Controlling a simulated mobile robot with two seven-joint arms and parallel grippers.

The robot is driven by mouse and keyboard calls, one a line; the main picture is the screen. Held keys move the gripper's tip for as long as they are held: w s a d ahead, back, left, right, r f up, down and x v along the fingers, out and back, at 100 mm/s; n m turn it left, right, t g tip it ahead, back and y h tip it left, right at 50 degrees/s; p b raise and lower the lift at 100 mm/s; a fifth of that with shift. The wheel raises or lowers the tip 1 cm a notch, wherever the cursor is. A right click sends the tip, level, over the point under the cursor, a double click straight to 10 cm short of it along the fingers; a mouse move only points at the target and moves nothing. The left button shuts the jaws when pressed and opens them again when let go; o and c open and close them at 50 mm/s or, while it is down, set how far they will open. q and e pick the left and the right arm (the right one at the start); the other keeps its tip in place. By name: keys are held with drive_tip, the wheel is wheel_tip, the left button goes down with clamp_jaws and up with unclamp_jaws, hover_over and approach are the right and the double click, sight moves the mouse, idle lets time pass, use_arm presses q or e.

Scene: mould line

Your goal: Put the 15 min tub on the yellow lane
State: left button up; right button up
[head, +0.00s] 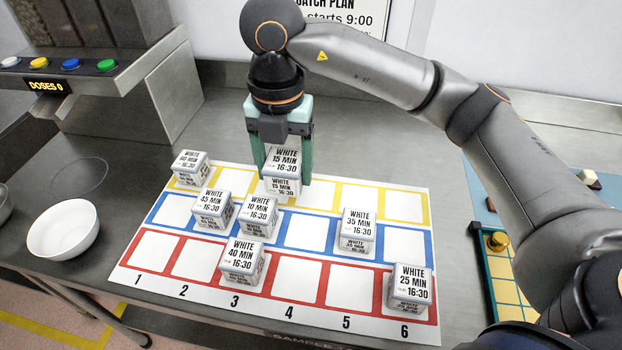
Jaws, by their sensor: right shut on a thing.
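My right gripper (283,172) is shut on the white 15 min tub (284,160), one finger on each side of it. The tub is upright, its "WHITE 15 MIN 16:30" label showing, at column 3 of the yellow lane (330,211) on the white mat. I cannot tell for sure whether its base touches the mat. The yellow lane is the far row, behind the blue and red lanes. A 40 min tub (190,167) stands in yellow column 1. Yellow columns 4, 5 and 6 look empty. My left gripper is not in view.
The blue lane holds the 45 min tub (212,208), 10 min tub (258,215) and 35 min tub (357,230). The red lane holds another 40 min tub (243,260) and the 25 min tub (409,288). A white bowl (63,230) and dosing machine (120,85) are left.

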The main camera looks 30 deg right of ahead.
drive_tip(key=w+d+f, duration=0.1)
drive_tip(key=d+f, duration=0.1)
drive_tip(key=w+d+f, duration=0.1)
drive_tip(key=d+f, duration=0.1)
drive_tip(key=w+d+f, duration=0.1)
drive_tip(key=d, duration=0.1)
drive_tip(key=shift+w+d+f, duration=0.1)
drive_tip(key=shift+f, duration=0.3)
drive_tip(key=f, duration=0.1)
drive_tip(key=d+f, duration=0.1)
drive_tip(key=f, duration=0.1)
drive_tip(key=f+p, duration=0.1)
drive_tip(key=shift+w+d+f, duration=0.15)
drive_tip(key=shift+w+d, duration=0.05)
drive_tip(key=shift+w, duration=0.1)
drive_tip(key=shift+f, duration=0.25)
drive_tip(key=shift+f, duration=0.2)
drive_tip(key=o, duration=1.4)
drive_tip(key=shift+o, duration=0.2)
